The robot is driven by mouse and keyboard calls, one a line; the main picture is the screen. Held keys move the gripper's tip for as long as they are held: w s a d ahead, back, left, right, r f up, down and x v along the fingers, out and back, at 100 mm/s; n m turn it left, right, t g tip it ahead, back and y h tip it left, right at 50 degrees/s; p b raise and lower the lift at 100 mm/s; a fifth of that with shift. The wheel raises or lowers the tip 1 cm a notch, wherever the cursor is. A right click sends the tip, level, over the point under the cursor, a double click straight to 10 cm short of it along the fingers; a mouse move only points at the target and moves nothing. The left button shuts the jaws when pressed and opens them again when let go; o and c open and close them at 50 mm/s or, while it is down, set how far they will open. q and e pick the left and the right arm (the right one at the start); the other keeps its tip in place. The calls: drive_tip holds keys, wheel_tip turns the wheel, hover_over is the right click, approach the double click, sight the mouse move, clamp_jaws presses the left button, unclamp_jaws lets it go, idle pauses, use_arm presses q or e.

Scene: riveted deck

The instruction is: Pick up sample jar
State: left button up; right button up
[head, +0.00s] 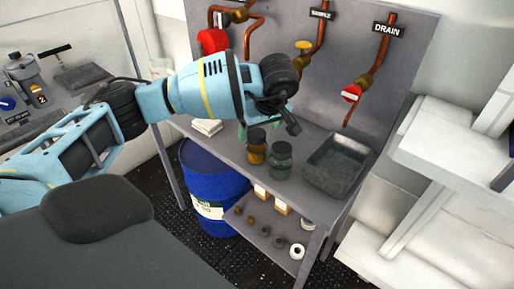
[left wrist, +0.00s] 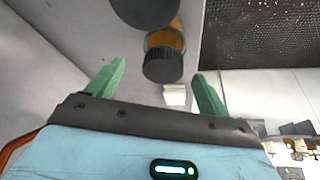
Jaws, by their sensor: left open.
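Two lidded jars stand side by side on the grey bench: an amber jar (head: 256,153) and a grey-green jar (head: 280,163). Which of them is the sample jar I cannot tell. My left gripper (head: 262,126) is above and just behind them, mostly hidden by its own wrist. In the left wrist view its green fingers (left wrist: 157,86) are open with nothing held between them. The amber jar (left wrist: 172,36) with its black lid shows beyond the fingers, and another dark lid (left wrist: 147,8) is cut by the top edge. My right gripper is out of view.
A dark tray (head: 337,165) sits right of the jars. A white stack (head: 207,127) lies at the bench's left. Pipes with valves and a DRAIN sign (head: 388,29) line the back panel. A blue drum (head: 208,185) stands below; small parts fill the lower shelf (head: 262,228).

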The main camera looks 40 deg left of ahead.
sight(256, 133)
use_arm(q)
drive_tip(key=shift+s+x, duration=0.2)
drive_tip(key=shift+x, duration=2.5)
drive_tip(key=c, duration=1.2)
drive_tip(key=shift+c, duration=0.2)
drive_tip(key=shift+r, duration=0.1)
drive_tip(key=shift+a+r, duration=0.1)
drive_tip(key=shift+r, duration=0.3)
drive_tip(key=r, duration=0.2)
drive_tip(key=shift+s+r, duration=0.25)
drive_tip(key=shift+r, duration=0.1)
drive_tip(key=s+a+r, duration=0.1)
drive_tip(key=s+a, duration=0.1)
drive_tip(key=s, duration=1.3)
drive_tip(key=shift+s+a+r+b, duration=0.15)
drive_tip(key=shift+a+r+b, duration=0.05)
drive_tip(key=shift+a+b, duration=0.1)
